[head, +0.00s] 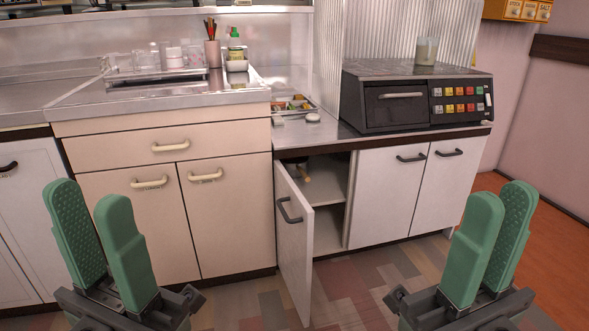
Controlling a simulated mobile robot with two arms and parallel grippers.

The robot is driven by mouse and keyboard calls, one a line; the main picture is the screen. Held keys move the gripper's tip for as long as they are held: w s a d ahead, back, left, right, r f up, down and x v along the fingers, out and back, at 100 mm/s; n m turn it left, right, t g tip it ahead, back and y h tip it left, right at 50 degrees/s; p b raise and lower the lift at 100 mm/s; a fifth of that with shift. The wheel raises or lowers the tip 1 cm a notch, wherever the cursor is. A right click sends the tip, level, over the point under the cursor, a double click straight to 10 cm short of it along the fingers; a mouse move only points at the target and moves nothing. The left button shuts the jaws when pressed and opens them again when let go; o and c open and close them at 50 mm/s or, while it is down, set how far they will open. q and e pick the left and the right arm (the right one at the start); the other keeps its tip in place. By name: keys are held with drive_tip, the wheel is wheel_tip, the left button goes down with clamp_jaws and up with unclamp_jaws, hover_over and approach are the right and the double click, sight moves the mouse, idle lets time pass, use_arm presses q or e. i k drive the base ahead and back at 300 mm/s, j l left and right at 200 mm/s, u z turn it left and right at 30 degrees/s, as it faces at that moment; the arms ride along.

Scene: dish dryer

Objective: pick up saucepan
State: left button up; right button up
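A dark object with a light brownish handle (300,172), perhaps the saucepan, shows on the upper shelf inside the lower cabinet. It is small and mostly shadowed, and the counter edge and open door hide part of it. The cabinet door (294,235) stands ajar, swung out towards me. My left gripper (91,198) is open and empty at the lower left, in front of the cream cabinet. My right gripper (501,197) is open and empty at the lower right. Both are well apart from the cabinet opening.
A dark countertop appliance (400,97) with a glass jar (427,50) on top stands right of the opening. The metal sink counter (160,98) on the left holds glasses and a soap bottle (235,40). The floor (375,290) between my grippers is clear.

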sight(296, 167)
drive_tip(key=i+l+u, duration=0.1)
drive_tip(key=i+l, duration=0.4)
drive_tip(key=l, duration=0.15)
drive_tip(key=i+l+u, duration=0.15)
drive_tip(key=i+l, duration=0.3)
drive_tip(key=l, duration=0.3)
drive_tip(key=i+l+u, duration=0.25)
drive_tip(key=i+l, duration=0.2)
drive_tip(key=l, duration=0.3)
drive_tip(key=i+l, duration=0.2)
drive_tip(key=l, duration=0.2)
drive_tip(key=u, duration=0.05)
